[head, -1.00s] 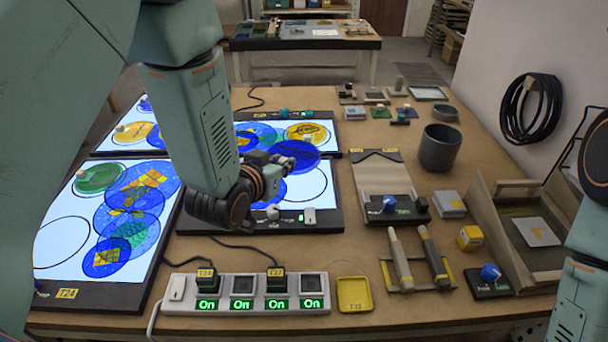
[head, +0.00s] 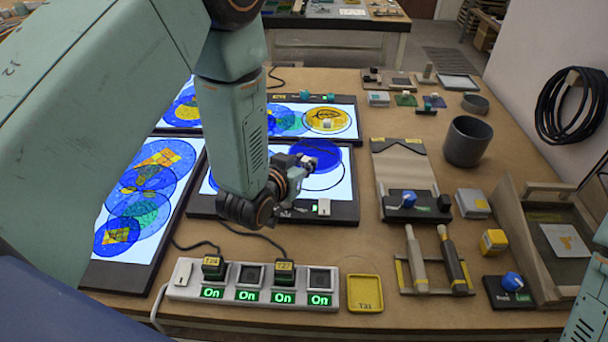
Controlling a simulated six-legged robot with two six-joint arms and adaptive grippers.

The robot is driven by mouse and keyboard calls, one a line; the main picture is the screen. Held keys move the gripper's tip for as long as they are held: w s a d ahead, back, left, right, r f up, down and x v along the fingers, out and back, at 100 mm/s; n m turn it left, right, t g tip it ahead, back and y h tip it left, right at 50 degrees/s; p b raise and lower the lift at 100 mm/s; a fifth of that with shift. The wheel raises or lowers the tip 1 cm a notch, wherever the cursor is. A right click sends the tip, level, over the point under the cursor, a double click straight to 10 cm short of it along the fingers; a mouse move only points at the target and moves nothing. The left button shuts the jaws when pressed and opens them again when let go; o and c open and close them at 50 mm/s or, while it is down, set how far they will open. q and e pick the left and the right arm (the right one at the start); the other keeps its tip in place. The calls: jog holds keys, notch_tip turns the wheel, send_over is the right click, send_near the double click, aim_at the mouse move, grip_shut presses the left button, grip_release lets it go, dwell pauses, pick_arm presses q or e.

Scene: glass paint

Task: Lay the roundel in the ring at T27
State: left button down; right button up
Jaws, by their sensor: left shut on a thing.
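My left gripper (head: 302,163) is shut on a plain dark blue roundel (head: 319,152). The roundel shows over the far edge of the middle lit panel (head: 345,214) and overlaps the far part of an empty black ring outline (head: 341,184) there. It looks held above the panel; the exact height is hard to tell. The gripper and forearm hide the panel's left part. A plug marked T27 (head: 284,268) sits in the power strip; I cannot read a T27 label on the panel itself. My right arm shows at the right edge, its gripper out of view.
The left panel (head: 140,250) bears overlapping blue and yellow roundels. A far panel (head: 347,102) holds a yellow roundel (head: 326,120). The power strip (head: 250,289), a yellow tray (head: 365,293), pen-like tools (head: 416,258) and a grey cup (head: 468,141) stand around on the table.

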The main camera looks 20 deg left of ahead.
aim_at(304, 186)
pick_arm(q)
notch_tip(304, 186, down, 3)
jog(key=shift+w+d, duration=0.1)
jog(key=shift+w, duration=0.05)
jog(key=shift+f, duration=0.35)
jog(key=shift+s+a, duration=0.3)
jog(key=shift+w+d+f, duration=0.2)
jog(key=shift+d, duration=0.1)
jog(key=c, duration=1.5)
grip_release()
jog(key=shift+o, duration=1.2)
jog(key=shift+s+a, duration=0.1)
jog(key=shift+a, duration=0.1)
jog(key=shift+o, duration=0.3)
jog(key=shift+r, duration=0.15)
jog(key=shift+d, duration=0.15)
